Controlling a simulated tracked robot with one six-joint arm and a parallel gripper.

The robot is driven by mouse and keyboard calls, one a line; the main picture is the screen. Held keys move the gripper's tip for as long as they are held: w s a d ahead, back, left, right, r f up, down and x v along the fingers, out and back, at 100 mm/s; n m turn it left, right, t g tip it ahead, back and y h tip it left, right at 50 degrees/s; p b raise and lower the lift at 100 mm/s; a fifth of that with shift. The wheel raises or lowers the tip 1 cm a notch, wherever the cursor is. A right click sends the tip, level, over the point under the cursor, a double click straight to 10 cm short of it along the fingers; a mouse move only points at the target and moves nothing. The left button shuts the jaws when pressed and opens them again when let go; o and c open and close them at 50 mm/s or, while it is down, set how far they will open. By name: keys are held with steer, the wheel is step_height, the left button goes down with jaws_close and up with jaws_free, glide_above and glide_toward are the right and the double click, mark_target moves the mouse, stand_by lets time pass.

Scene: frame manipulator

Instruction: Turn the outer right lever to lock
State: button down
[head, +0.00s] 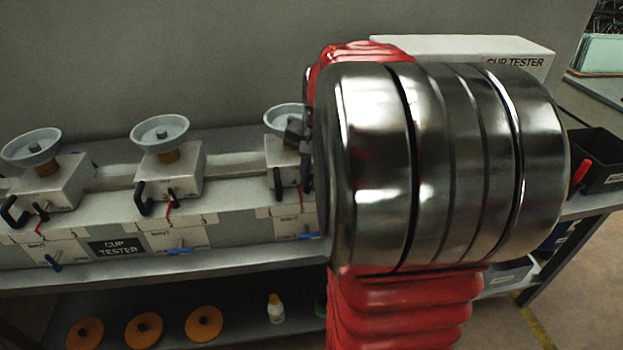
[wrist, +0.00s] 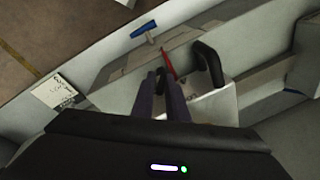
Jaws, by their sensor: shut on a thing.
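The rightmost cup tester station in view (head: 285,155) is a pale box with a grey dish on top, partly hidden behind my arm. In the wrist view, a thin red lever (wrist: 168,64) stands out from the station beside a curved black handle (wrist: 209,64). My gripper (wrist: 158,76) is shut around the lever's dark end, its two slim fingers on either side of it. The contact is small and partly hidden by the fingers. A blue valve handle (wrist: 143,30) lies beyond the lever, apart from the gripper.
Two similar stations (head: 170,165) (head: 45,180) stand to the left on the same bench. Orange discs (head: 144,330) and a small bottle (head: 275,308) sit on the shelf below. A black bin (head: 600,160) stands at the right. My arm blocks much of the head view.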

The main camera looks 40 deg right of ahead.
steer(key=shift+a+f+g+h, duration=0.1)
steer(key=shift+a+g+h, duration=0.2)
steer(key=shift+g+h, duration=0.55)
steer(key=c, duration=1.7)
jaws_free()
steer(key=shift+d, duration=0.1)
steer(key=shift+c, duration=0.2)
steer(key=shift+w, duration=0.1)
steer(key=shift+r, duration=0.2)
steer(key=s+a+r, duration=0.1)
steer(key=a+r, duration=0.2)
steer(key=r, duration=1)
steer(key=shift+n+t+h, duration=0.25)
steer(key=shift+n, duration=0.05)
